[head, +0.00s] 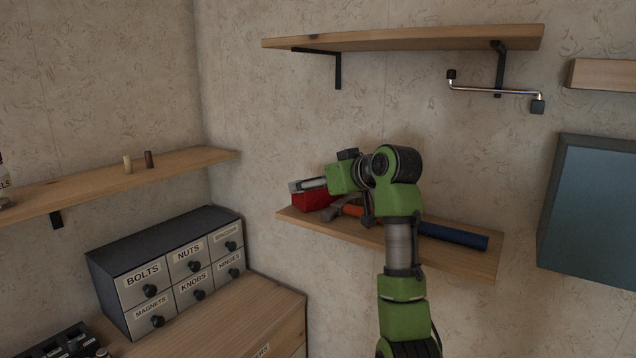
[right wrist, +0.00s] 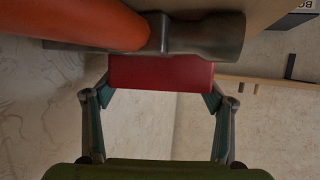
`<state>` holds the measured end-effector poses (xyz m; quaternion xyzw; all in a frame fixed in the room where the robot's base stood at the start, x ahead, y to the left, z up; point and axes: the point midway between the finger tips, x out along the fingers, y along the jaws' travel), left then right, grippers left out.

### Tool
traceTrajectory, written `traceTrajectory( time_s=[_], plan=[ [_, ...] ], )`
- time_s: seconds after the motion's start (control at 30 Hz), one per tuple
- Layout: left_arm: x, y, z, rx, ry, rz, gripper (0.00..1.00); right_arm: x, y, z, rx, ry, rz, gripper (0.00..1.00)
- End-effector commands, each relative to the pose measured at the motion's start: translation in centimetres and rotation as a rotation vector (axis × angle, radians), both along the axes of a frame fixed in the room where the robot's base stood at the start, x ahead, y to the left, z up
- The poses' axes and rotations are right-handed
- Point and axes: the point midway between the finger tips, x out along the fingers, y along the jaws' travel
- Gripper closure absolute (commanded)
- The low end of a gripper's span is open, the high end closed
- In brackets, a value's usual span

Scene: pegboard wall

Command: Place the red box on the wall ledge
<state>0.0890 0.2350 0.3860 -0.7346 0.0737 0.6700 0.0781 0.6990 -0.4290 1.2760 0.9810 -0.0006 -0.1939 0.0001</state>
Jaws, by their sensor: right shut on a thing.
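The red box (head: 312,201) is at the left end of the lower wall ledge (head: 460,262). In the right wrist view the red box (right wrist: 160,73) sits between the two fingers of the right gripper (right wrist: 161,92). I cannot tell whether the box rests on the ledge or hangs just above it. My left gripper is not in view.
A hammer with an orange handle (right wrist: 75,22) lies on the ledge beside the box. A dark blue cylinder (head: 452,236) lies to its right. An upper shelf (head: 400,39) is overhead. A drawer cabinet (head: 170,265) stands at lower left; a blue-grey cabinet (head: 590,205) hangs at right.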

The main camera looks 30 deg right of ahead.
Motion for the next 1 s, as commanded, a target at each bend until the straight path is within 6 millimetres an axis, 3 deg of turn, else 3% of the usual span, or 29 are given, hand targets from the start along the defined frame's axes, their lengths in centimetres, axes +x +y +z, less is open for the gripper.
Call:
traceTrajectory(
  time_s=[0.03,0.07,0.1,0.57,1.0],
  plan=[
    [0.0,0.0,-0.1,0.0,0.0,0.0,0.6,0.0,0.0,-0.3,0.0,0.001,0.0,0.5],
    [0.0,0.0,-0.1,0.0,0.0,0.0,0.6,0.0,0.0,-0.2,0.0,0.001,0.0,0.19],
    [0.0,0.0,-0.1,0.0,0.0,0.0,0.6,0.0,0.0,-0.2,0.0,0.001,0.0,0.09],
    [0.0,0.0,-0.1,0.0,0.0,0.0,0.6,-0.4,0.0,0.3,0.0,-0.001,-0.001,0.07],
    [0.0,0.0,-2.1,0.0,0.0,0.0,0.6,-8.3,-0.1,3.5,-0.003,-0.003,-0.003,0.07]
  ],
)
